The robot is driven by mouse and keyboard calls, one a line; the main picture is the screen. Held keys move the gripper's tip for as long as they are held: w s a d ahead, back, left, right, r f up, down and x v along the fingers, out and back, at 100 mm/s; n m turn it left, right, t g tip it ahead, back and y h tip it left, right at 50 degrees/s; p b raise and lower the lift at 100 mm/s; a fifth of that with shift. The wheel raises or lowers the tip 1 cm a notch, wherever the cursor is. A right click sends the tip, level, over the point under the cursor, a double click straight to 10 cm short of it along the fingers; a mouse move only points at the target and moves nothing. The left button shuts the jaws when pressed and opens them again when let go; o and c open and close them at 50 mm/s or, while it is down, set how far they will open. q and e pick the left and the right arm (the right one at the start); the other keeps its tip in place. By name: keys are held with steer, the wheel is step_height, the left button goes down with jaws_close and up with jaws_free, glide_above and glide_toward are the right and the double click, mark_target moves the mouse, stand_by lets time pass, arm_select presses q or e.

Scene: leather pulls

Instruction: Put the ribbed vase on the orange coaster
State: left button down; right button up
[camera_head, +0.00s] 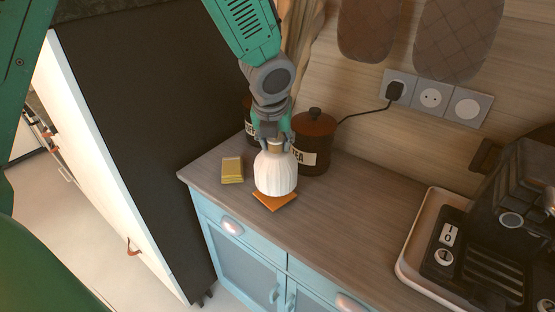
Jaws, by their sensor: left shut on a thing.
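The white ribbed vase (275,174) is upright over the orange coaster (276,203) on the wooden counter. The vase hides the back part of the coaster; its front corner and edges show below. I cannot tell whether the vase's base touches the coaster or is slightly above it. My left gripper (275,141) comes from above and is shut on the vase's narrow neck. My right gripper is not in view.
A dark brown tea canister (314,136) stands close behind the vase on the right, with another canister (247,118) behind the gripper. A yellow sponge-like block (232,171) lies left. A coffee machine (500,225) on a tray stands right. The counter (350,210) between is clear.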

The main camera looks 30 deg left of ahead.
mark_target(275, 155)
arm_select(q)
steer(key=shift+w+a+f, duration=0.15)
steer(key=shift+f, duration=0.25)
steer(key=f, duration=0.3)
steer(key=shift+a+f, duration=0.25)
steer(key=shift+a, duration=0.15)
steer(key=shift+d, duration=0.1)
steer(key=c, duration=1.3)
jaws_free()
steer(key=shift+d, duration=0.15)
steer(key=shift+o, duration=0.7)
steer(key=shift+d, duration=0.1)
steer(key=shift+d+r, duration=0.1)
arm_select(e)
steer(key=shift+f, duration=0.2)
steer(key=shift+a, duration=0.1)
